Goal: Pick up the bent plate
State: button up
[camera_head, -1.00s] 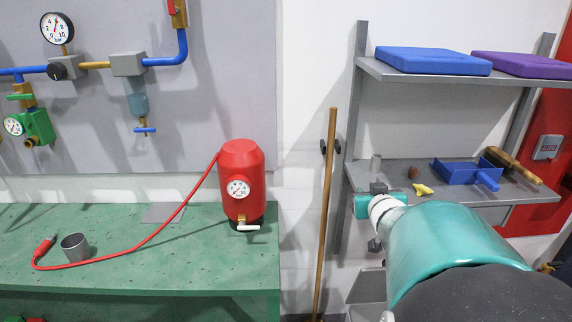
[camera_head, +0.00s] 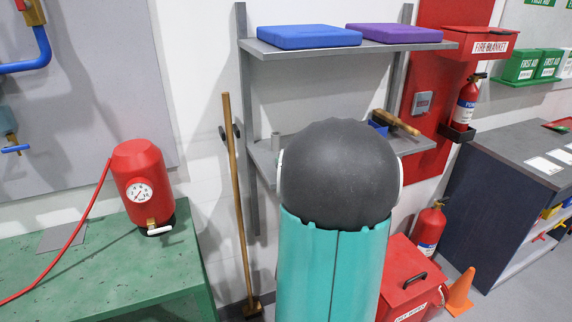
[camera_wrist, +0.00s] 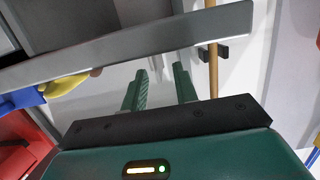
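I cannot make out a bent plate for certain in either view. A thin grey plate (camera_head: 62,237) lies at the back of the green bench; I cannot tell if it is bent. My gripper (camera_wrist: 161,70) shows in the wrist view with its two green fingers apart and nothing between them. A grey shelf edge (camera_wrist: 130,42) crosses the picture close by the fingertips. In the head view my gripper is hidden behind my arm, which also covers much of the lower shelf.
A red tank (camera_head: 144,185) stands on the green bench (camera_head: 100,275). A broom handle (camera_head: 236,190) leans left of the shelves. Blue (camera_head: 308,37) and purple (camera_head: 395,33) cases lie on the upper shelf. A red box (camera_head: 408,275) and an orange cone (camera_head: 461,292) stand on the floor.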

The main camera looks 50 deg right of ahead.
jog(key=x, duration=0.5)
jog(key=shift+f, duration=0.1)
grip_shut()
